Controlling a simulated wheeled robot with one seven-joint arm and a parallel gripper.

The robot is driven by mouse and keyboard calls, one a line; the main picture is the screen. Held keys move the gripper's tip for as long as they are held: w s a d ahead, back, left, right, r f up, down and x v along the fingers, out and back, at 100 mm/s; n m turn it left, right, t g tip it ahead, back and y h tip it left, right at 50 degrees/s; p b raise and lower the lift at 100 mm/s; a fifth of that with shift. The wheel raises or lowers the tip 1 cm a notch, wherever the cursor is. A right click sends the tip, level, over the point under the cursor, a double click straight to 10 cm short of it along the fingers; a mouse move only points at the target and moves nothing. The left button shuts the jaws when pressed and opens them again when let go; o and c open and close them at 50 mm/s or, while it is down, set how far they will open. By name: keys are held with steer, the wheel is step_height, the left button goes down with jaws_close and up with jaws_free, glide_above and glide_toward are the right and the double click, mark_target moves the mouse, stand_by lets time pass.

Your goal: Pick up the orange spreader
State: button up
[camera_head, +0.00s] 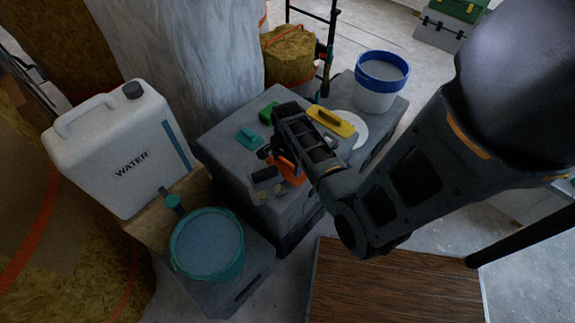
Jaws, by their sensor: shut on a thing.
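The orange spreader (290,171) is at the front part of the grey box top, partly hidden behind my gripper. My gripper (268,152) reaches in from the right, low over the box, and is shut on the orange spreader. Its fingertips are dark and small in the picture, so the exact grip point is hard to see. I cannot tell whether the spreader is touching the box top or just above it.
On the grey box (226,141) lie a teal tool (248,138), a green block (269,112) and a yellow float (332,121). A white water canister (125,150) and teal bucket (207,246) stand left. A blue-rimmed bucket (377,98) stands behind right.

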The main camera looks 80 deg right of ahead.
steer(key=shift+r, duration=0.1)
steer(key=shift+r, duration=0.65)
step_height(320, 180, up, 3)
steer(key=shift+f, duration=0.1)
steer(key=s+d+r, duration=0.4)
steer(key=s+d, duration=0.1)
steer(key=s+d+r+b, duration=0.1)
steer(key=s+d+r, duration=0.1)
steer(key=s+d, duration=0.1)
steer(key=shift+s+d+r, duration=0.1)
steer(key=shift+d+r, duration=0.1)
steer(key=shift+r, duration=0.2)
